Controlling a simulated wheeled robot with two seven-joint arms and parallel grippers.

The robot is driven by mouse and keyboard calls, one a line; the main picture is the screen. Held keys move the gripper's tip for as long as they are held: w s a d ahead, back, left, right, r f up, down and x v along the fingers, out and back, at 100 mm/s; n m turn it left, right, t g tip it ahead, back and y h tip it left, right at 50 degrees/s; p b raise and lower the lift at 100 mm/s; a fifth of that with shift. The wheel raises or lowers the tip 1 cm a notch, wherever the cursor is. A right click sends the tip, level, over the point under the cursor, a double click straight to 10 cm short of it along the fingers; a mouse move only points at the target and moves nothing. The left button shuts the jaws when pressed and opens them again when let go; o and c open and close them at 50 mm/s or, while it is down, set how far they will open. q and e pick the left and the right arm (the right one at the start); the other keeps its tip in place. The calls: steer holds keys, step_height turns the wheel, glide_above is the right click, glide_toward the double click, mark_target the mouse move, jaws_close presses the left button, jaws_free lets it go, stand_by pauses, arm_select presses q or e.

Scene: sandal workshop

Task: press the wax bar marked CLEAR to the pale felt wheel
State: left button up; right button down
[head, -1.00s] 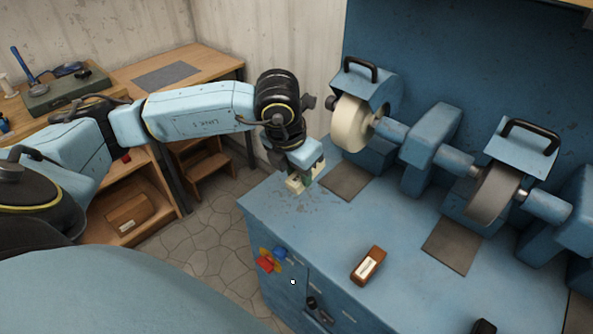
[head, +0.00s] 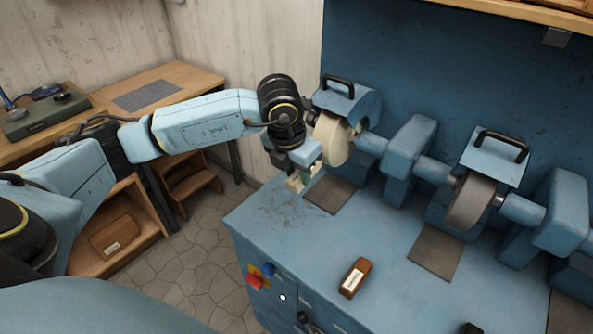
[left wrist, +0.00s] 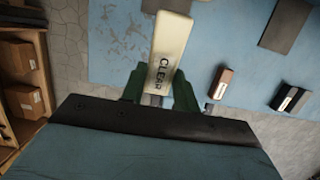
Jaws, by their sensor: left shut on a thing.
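The pale wax bar marked CLEAR (left wrist: 168,55) is held between the green fingers of my left gripper (left wrist: 160,95) in the left wrist view. In the head view my left gripper (head: 301,176) is shut on the bar (head: 294,185), above the left part of the blue bench. The pale felt wheel (head: 333,138) is just behind and right of the gripper, under a blue hood, partly hidden by my wrist. I cannot see the bar touching the wheel. My right gripper is not in view.
A brown bar with a white label (head: 355,278) lies on the blue bench (head: 310,240). A grey wheel (head: 470,202) stands further right under its own hood. A dark bar (left wrist: 286,98) also shows in the left wrist view. The bench front has a red button (head: 254,282).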

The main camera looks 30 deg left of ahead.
arm_select(q)
steer(key=shift+w+r, duration=0.15)
steer(key=shift+w, duration=0.45)
stand_by(0.5)
steer(key=shift+w+r, duration=0.1)
stand_by(0.6)
steer(key=shift+b, duration=0.5)
stand_by(0.4)
steer(key=shift+s, duration=0.25)
steer(key=s+f+b, duration=0.2)
steer(key=s, duration=0.4)
steer(key=shift+s+a, duration=0.25)
steer(key=shift+s, duration=0.15)
stand_by(0.6)
